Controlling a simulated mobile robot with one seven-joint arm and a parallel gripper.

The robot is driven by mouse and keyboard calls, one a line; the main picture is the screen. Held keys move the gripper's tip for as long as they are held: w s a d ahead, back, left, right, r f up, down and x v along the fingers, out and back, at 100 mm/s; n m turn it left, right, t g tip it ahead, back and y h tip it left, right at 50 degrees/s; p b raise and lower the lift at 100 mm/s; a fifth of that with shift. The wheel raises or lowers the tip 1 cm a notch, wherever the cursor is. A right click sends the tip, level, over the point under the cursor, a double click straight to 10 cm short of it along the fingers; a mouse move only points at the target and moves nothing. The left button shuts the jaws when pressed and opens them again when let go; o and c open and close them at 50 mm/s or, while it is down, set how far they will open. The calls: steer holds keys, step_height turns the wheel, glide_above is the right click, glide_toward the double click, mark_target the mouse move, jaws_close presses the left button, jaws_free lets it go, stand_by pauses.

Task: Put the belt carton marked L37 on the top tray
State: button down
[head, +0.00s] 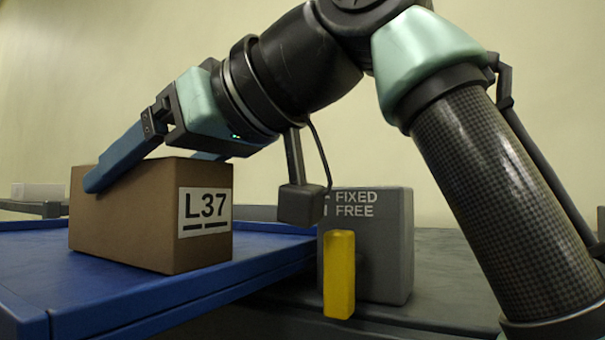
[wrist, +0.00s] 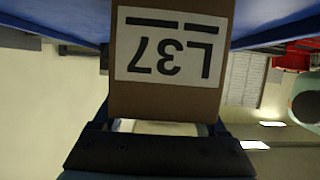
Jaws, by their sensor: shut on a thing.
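The brown belt carton (head: 125,225) bears a white label reading L37 and sits upright on, or just above, the blue tray (head: 270,268) in the head view; I cannot tell if its base touches. My gripper (head: 150,172) is shut on the carton, with one blue finger along its near side and the other mostly hidden behind it. In the wrist view the carton (wrist: 168,101) appears upside down with its L37 label, between the fingers of my gripper (wrist: 160,128).
A grey block (head: 388,255) marked FIXED and FREE, with a yellow lever (head: 339,274), stands right of the tray on a dark surface (head: 450,265). A small white box (head: 38,191) lies at the far left. Bare tray shows left and right of the carton.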

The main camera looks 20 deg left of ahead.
jaws_free()
steer(key=shift+s, duration=0.1)
steer(key=shift+d+r, duration=0.1)
steer(key=shift+r, duration=0.05)
steer(key=v, duration=1.1)
steer(key=shift+d+r, duration=0.15)
steer(key=shift+d, duration=0.2)
